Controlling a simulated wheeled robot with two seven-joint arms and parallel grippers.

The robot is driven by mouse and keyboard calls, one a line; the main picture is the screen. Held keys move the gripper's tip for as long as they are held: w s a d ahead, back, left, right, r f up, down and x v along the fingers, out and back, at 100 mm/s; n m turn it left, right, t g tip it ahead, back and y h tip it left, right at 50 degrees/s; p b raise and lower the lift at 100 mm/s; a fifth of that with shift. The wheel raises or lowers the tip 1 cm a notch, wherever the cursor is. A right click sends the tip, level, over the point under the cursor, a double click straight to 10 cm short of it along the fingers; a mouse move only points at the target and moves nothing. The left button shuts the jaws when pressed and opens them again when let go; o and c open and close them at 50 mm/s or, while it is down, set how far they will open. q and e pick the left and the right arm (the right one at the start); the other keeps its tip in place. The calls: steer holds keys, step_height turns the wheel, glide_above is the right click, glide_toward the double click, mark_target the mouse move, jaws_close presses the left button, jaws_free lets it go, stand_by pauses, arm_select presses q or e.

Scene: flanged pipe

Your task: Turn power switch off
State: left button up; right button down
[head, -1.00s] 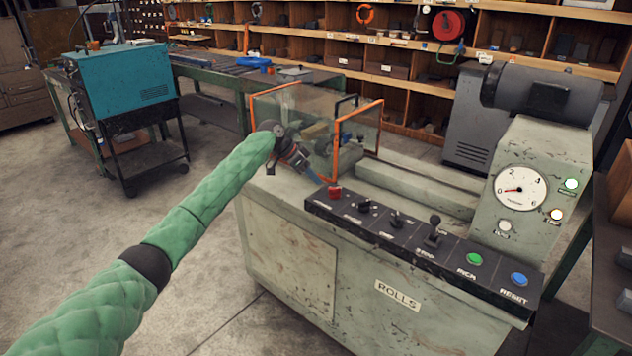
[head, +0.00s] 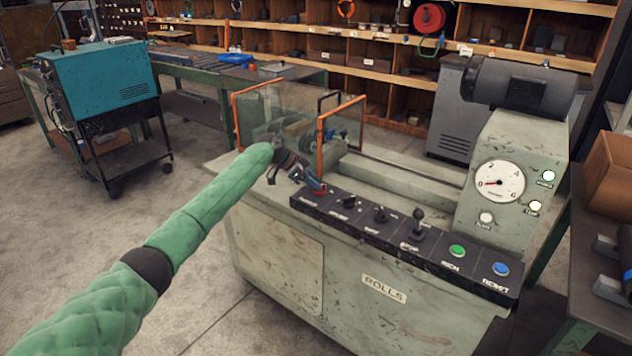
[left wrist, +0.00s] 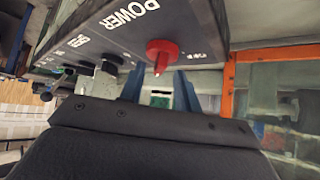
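The power switch is a red knob (left wrist: 162,55) on the black control panel (left wrist: 110,35), next to the word POWER in the left wrist view. In the left wrist view the two blue fingers of my left gripper (left wrist: 158,84) are apart, one on each side of the knob's tip. I cannot tell whether they touch it. My right gripper is not in view.
The panel also carries black knobs, a lever (head: 418,222), a green button (head: 457,251) and a blue button (head: 501,269). An orange-framed clear guard (head: 322,140) stands close behind my left gripper. A gauge (head: 499,183) is on the machine's right housing.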

arm_select(q)
steer(key=shift+d+f, duration=0.4)
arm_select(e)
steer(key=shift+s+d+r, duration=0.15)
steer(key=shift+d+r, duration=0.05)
arm_select(q)
jaws_close()
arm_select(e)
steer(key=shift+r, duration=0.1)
